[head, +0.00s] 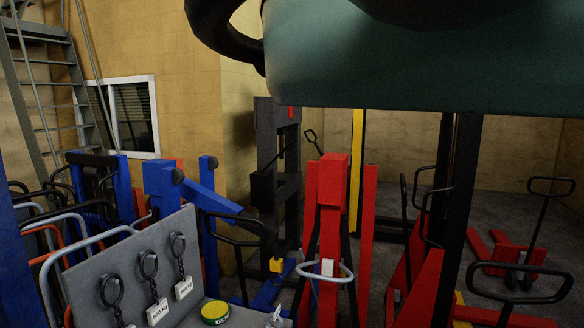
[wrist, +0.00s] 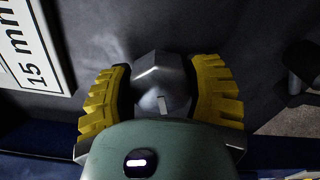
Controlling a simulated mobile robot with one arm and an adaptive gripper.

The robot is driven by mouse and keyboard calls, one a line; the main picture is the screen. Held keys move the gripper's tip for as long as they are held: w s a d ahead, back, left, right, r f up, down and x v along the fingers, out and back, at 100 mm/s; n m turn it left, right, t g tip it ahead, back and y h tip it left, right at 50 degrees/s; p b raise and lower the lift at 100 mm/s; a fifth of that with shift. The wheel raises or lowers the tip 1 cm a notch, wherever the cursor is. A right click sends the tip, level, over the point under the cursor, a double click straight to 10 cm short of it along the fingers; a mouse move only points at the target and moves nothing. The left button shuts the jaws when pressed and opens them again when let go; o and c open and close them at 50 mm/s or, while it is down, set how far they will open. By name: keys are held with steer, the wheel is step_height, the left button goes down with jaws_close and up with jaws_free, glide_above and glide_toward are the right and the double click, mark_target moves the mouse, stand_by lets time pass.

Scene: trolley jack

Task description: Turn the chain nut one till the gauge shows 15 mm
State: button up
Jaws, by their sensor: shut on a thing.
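In the wrist view my gripper (wrist: 162,92) has its two yellow ribbed finger pads on either side of a grey metal nut (wrist: 160,72). It is shut on this nut, with one pad at its left and one at its right. A short pale mark shows on the near side of the nut. A white plate (wrist: 32,42) with "15 mm" in black letters is at the upper left, on a dark grey surface. I cannot make out a gauge pointer or reading. In the head view neither the gripper nor the nut can be made out.
Red (head: 333,215) and blue (head: 165,195) lifting trucks stand close together. A ladder (head: 45,90) and a window (head: 133,115) are behind at left.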

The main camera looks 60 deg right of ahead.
steer(key=o, duration=1.2)
steer(key=shift+s, duration=0.1)
steer(key=shift+v, duration=5.9)
steer(key=shift+d, duration=0.1)
